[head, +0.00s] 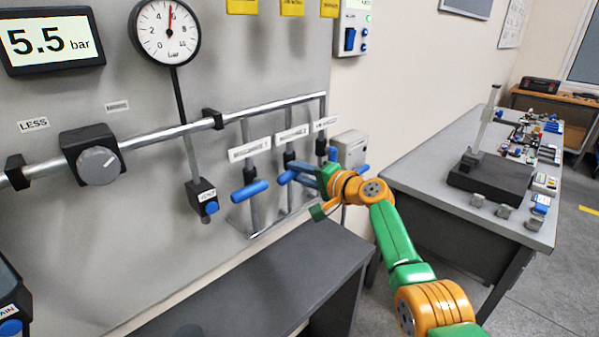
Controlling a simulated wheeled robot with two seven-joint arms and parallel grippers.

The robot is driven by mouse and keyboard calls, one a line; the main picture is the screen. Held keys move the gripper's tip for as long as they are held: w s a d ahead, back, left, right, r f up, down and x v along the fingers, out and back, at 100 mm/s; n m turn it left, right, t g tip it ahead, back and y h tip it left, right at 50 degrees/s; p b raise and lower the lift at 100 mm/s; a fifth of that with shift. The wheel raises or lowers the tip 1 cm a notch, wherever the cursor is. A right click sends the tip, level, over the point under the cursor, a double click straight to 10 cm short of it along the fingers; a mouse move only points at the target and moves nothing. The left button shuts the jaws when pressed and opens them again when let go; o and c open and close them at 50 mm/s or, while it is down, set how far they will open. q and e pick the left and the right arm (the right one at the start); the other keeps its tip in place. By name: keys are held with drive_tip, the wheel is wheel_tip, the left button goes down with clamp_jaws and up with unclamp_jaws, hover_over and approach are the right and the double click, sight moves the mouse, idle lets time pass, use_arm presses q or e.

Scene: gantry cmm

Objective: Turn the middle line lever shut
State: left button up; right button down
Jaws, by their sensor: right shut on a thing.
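Three blue-handled line levers sit on vertical drop pipes under the main pipe. The middle line lever (286,178) is below the label reading MACHINE 2 (291,134). Its blue handle points out from the pipe, and its right part is hidden by my right gripper. My right gripper (319,190) is at this lever, shut on its handle; the fingers are partly hidden and the exact contact is hard to see. The left line lever (249,190) lies across its pipe. My left gripper is not in view.
A round gauge (166,31) and a display (50,40) reading 5.5 bar are on the grey panel. A regulator knob (98,166) and a drain valve (204,197) are at left. A dark bench (260,285) stands below; a table (430,165) with parts stands right.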

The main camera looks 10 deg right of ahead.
drive_tip(key=shift+r+m, duration=0.25)
drive_tip(key=shift+m, duration=0.65)
drive_tip(key=c, duration=0.6)
unclamp_jaws()
drive_tip(key=shift+w, duration=0.1)
drive_tip(key=v, duration=0.7)
drive_tip(key=shift+d, duration=0.2)
